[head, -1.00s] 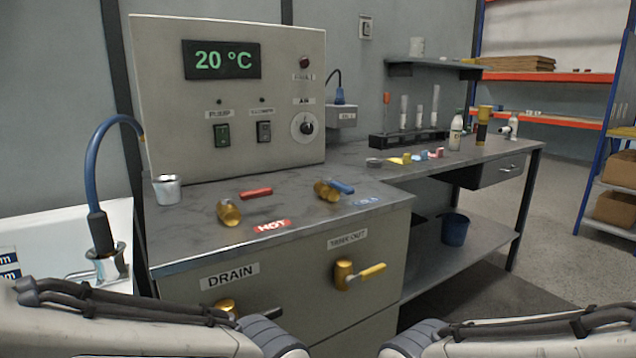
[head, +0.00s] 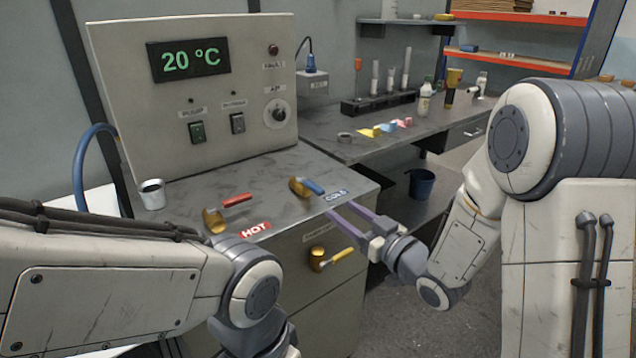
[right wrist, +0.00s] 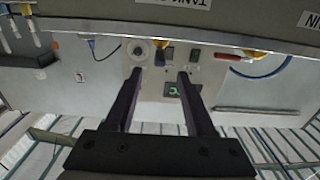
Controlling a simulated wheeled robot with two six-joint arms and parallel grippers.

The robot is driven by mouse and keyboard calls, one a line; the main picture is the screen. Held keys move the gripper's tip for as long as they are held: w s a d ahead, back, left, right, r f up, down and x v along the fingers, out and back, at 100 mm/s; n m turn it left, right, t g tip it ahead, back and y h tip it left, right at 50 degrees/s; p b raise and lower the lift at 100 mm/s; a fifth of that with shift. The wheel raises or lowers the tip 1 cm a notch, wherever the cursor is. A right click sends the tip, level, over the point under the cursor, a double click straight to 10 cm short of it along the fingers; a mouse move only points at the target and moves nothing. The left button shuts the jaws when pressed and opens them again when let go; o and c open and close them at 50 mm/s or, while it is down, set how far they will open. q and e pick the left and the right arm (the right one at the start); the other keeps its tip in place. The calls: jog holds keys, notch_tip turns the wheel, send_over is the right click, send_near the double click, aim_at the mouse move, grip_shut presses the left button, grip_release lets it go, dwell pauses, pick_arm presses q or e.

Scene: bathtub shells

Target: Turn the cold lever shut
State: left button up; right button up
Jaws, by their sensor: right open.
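The cold lever has a blue handle (head: 313,187) on a brass valve body, on the grey counter behind the COLD label (head: 335,195). Its handle points right and slightly toward me. My right gripper (head: 340,208) is open and empty, its two purple-grey fingers pointing at the counter's front right edge near the COLD label. The fingertips are apart from the blue handle, in front and to the right of it. The right wrist view shows the open fingers (right wrist: 160,74) with nothing between them. My left arm comes in from the left; its gripper is out of view.
The hot lever (head: 235,200) with a red handle stands left of the cold one. A yellow-handled valve (head: 335,257) sticks out of the cabinet front below. A metal cup (head: 152,195) stands at the counter's left. The control box (head: 190,100) rises behind.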

aim_at(318, 192)
jog(key=x, duration=1)
jog(key=shift+p, duration=0.35)
grip_shut()
dwell(0.9)
